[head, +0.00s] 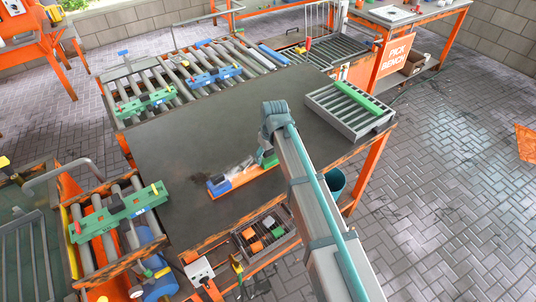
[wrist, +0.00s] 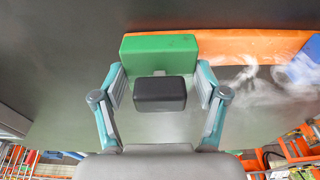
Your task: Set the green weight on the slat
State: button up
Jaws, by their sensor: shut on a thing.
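The green weight (wrist: 160,55) is a green block with a dark block (wrist: 160,92) on its near side, between my fingers in the wrist view. My gripper (wrist: 160,80) is shut on it, one teal finger on each side. In the head view my gripper (head: 268,157) is at the right end of the orange slat (head: 245,177), which lies on the dark table. The orange slat (wrist: 250,45) has a blue end (wrist: 305,62). Its other end is hidden behind the weight. I cannot tell whether the weight touches the slat.
Whitish, see-through stuff (head: 238,165) lies along the slat. A grey rack (head: 335,112) with a green bar (head: 356,97) stands at the table's right. Roller conveyors (head: 190,75) hold slats at the back left. A tray of blocks (head: 262,235) sits below the front edge. The table's left and middle are clear.

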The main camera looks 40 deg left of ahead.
jog(key=shift+f, duration=0.1)
jog(key=o, duration=1.8)
jog(key=shift+o, duration=0.3)
jog(key=shift+r+p, duration=1.8)
jog(key=shift+r, duration=1.7)
